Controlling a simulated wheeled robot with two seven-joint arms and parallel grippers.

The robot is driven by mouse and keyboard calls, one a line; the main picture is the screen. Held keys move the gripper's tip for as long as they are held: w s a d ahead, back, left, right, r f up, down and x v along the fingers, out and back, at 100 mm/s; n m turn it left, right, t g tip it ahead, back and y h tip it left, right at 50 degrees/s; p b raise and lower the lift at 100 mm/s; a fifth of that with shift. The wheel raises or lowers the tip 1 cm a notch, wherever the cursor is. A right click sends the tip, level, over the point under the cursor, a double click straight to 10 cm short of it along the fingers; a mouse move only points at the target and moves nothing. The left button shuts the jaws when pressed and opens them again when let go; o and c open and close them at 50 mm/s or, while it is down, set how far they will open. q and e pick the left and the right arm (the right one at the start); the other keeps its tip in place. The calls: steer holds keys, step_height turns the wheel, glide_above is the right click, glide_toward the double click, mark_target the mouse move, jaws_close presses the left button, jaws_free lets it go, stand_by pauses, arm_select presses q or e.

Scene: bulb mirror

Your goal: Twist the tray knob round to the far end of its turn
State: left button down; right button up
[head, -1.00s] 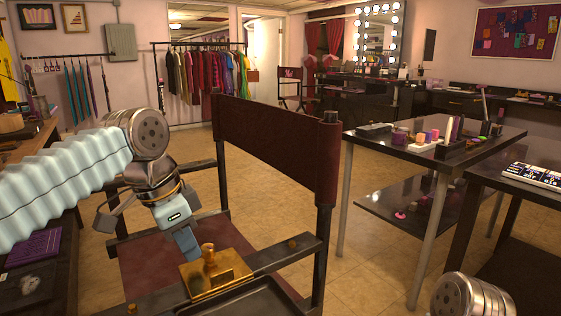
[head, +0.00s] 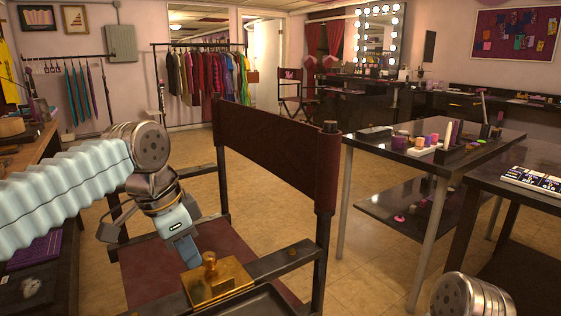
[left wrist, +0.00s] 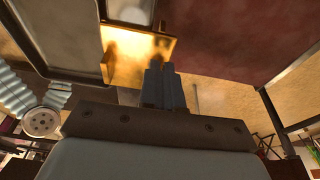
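The brass tray knob (head: 210,265) stands upright on a brass plate (head: 228,285) at the back corner of a dark tray (head: 262,303) on the chair arm. My left gripper (head: 191,257) points down just left of the knob, close to it; I cannot tell whether it touches. In the left wrist view its fingers (left wrist: 162,85) lie side by side, shut, with nothing visible between them. Their tips overlap the edge of the brass plate (left wrist: 150,45). A flat brass piece (left wrist: 108,66) shows left of the tips. My right gripper is out of view.
The dark red chair back (head: 270,150) rises behind the tray, with the chair's dark arm rail (head: 288,262) beside it. A black side table (head: 470,140) with cosmetics stands to the right. A wooden counter (head: 30,140) is at the left. Open tiled floor lies between.

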arm_select(q)
steer(key=shift+a, duration=0.1)
step_height(320, 180, up, 2)
steer(key=shift+p, duration=0.75)
steer(key=v, duration=0.4)
steer(key=shift+w+d, duration=0.2)
steer(key=shift+d, duration=0.05)
